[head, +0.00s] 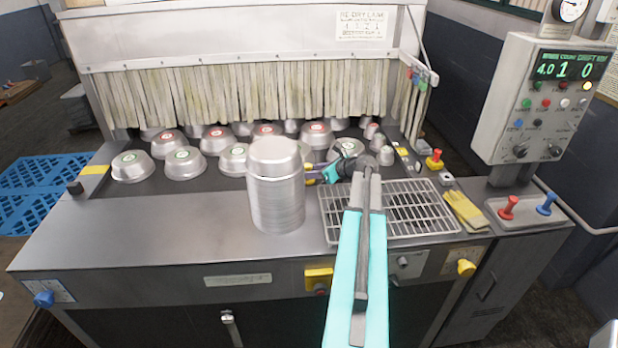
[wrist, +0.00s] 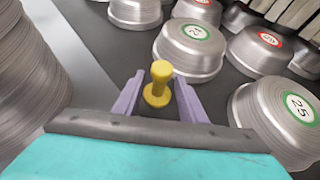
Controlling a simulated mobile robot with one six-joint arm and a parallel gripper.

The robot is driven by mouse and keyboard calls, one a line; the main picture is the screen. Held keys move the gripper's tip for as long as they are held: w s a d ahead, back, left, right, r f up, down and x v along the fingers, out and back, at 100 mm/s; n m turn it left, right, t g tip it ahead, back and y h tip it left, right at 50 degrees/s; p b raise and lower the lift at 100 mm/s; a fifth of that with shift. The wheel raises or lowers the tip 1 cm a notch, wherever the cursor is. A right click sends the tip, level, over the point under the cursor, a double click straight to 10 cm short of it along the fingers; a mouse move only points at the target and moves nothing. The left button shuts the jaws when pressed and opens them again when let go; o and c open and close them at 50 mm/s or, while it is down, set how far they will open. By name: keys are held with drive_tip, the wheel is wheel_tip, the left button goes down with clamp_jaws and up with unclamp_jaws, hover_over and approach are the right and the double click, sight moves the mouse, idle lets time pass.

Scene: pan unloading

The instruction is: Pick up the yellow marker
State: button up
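The yellow marker (wrist: 158,84), a small knobbed peg with a round head and wider base, stands upright on the dark belt in the wrist view. My gripper (wrist: 157,92) has its purple fingers on either side of the marker, with narrow gaps showing, so it looks open around it. In the head view my gripper (head: 311,174) is low over the belt, just right of the tall pan stack. The marker is hard to make out there, mostly hidden by the fingers and stack.
A tall stack of metal pans (head: 276,200) stands close left of my gripper; it also fills the left of the wrist view (wrist: 28,85). Several labelled pans (head: 182,163) sit upside down on the belt beyond. A wire rack (head: 425,212) lies to the right.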

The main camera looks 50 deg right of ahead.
sight(312, 181)
clamp_jaws()
drive_tip(key=shift+r, duration=0.15)
wheel_tip(312, 181, up, 10)
drive_tip(key=b, duration=0.2)
idle(0.7)
idle(0.5)
